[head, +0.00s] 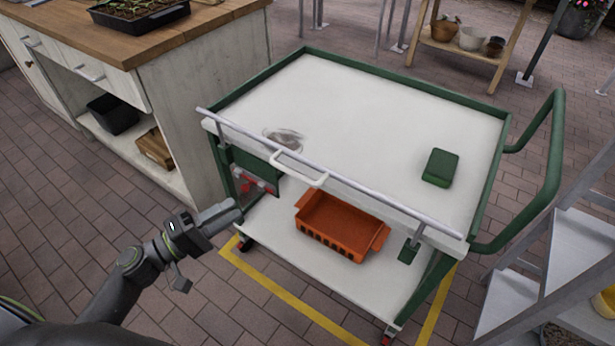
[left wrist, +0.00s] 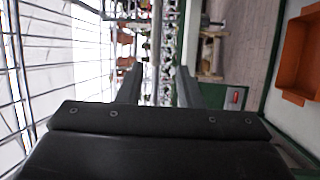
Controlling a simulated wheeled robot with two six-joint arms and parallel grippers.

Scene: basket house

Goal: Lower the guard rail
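The guard rail (head: 370,191) is a thin silver bar along the near edge of a green-framed cart's white top (head: 370,105). It stands a little above that edge, with a white loop handle (head: 300,178) near its middle-left. A red part (head: 250,186) sits on the green plate below the rail's left end; a red part also shows in the left wrist view (left wrist: 235,97). My left gripper (head: 236,212) is just left of the cart, below the rail's left end, touching nothing I can make out. In the left wrist view its two fingers stand apart with an empty gap (left wrist: 160,90). My right gripper is not in view.
An orange basket (head: 340,228) sits on the cart's lower shelf. A green box (head: 440,167) and a clear object (head: 284,138) lie on top. A wooden-topped bench (head: 150,45) stands close at left, a step ladder (head: 560,255) at right. Yellow floor lines (head: 290,298) border the cart.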

